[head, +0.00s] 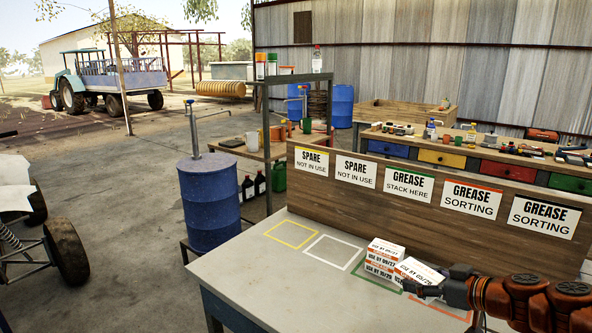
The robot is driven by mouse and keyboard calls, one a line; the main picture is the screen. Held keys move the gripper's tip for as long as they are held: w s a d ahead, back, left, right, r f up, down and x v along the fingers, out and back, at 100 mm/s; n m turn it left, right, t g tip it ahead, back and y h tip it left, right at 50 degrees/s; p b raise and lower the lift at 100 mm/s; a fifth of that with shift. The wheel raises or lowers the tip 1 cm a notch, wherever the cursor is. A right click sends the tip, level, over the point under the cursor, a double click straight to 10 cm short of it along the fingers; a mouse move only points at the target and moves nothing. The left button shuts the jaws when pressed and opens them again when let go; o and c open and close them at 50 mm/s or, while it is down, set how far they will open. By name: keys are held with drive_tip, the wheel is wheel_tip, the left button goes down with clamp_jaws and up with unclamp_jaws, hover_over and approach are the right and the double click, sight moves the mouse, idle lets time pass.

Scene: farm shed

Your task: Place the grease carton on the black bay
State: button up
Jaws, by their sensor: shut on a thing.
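A white grease carton (418,268) with orange and black print is tilted at the end of my gripper (444,280), which is shut on it. Its left side overlaps other white cartons (385,249) stacked in the green bay (370,269); I cannot tell whether they touch. The fingertips are partly hidden by the carton and the wrist. The red-orange bay (462,317) shows only in part beneath my arm. The black bay on the tabletop is hidden by my arm or out of frame; the rightmost "GREASE SORTING" sign (543,217) has a black strip.
A wooden board (325,205) with several signs stands along the table's back edge. The yellow bay (291,234) and the white bay (333,252) are empty. The table's left front (290,290) is clear. A blue barrel (209,205) stands beyond the table's left edge.

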drive_tip(key=w+a+r+m+t+h+p, duration=0.1)
drive_tip(key=w+a+r+m+h+p, duration=0.2)
drive_tip(key=w+a+r, duration=0.3)
drive_tip(key=w+a+p, duration=0.1)
drive_tip(key=w+a, duration=0.2)
drive_tip(key=w, duration=0.1)
drive_tip(key=shift+w+a+r+m+t+h, duration=0.25)
drive_tip(key=shift+a+r+m+t+h, duration=0.05)
drive_tip(key=shift+a+r+h, duration=0.1)
drive_tip(key=shift+d+f, duration=0.1)
